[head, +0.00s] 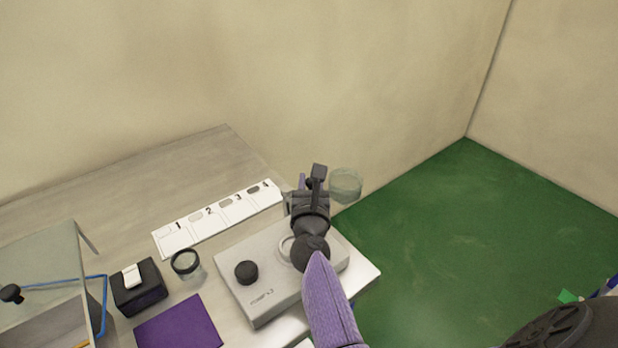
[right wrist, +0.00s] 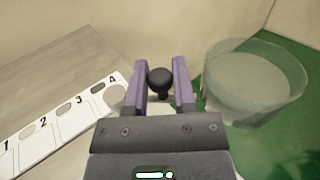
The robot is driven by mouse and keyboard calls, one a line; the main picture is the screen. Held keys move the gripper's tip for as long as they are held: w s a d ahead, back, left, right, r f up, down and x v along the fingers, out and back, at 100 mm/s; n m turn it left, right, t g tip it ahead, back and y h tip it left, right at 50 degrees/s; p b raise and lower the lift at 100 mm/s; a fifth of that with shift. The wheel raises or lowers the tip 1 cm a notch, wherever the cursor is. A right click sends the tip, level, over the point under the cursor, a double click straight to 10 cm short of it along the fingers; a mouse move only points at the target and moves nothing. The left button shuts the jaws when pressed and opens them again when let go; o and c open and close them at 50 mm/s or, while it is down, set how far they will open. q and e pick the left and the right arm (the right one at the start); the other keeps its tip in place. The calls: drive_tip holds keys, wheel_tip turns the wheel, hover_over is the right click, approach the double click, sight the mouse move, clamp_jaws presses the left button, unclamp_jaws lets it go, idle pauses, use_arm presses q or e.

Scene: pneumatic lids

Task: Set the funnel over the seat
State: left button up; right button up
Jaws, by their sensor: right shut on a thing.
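My right gripper (right wrist: 165,75) has its purple fingers closed around a round black knob (right wrist: 160,82) on a short stem. In the head view this gripper (head: 310,180) is beyond the grey device, and its arm hides part of it. A clear, round-walled vessel (head: 345,184), possibly the funnel, shows just right of the gripper, and in the right wrist view (right wrist: 255,85). I cannot tell whether the knob joins to it. A pale ring (head: 285,248), perhaps the seat, lies on the grey device (head: 265,285), partly behind my arm. My left gripper is not in view.
A white strip numbered 1 to 4 (head: 190,235) lies behind the device. A black knob (head: 246,272) stands on the device. To its left are a dark-rimmed jar (head: 186,262), a black box (head: 139,290), a purple mat (head: 178,325) and a clear lidded case (head: 45,275). Green floor lies right.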

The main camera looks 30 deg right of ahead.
clamp_jaws()
drive_tip(key=shift+f, duration=0.1)
idle(1.1)
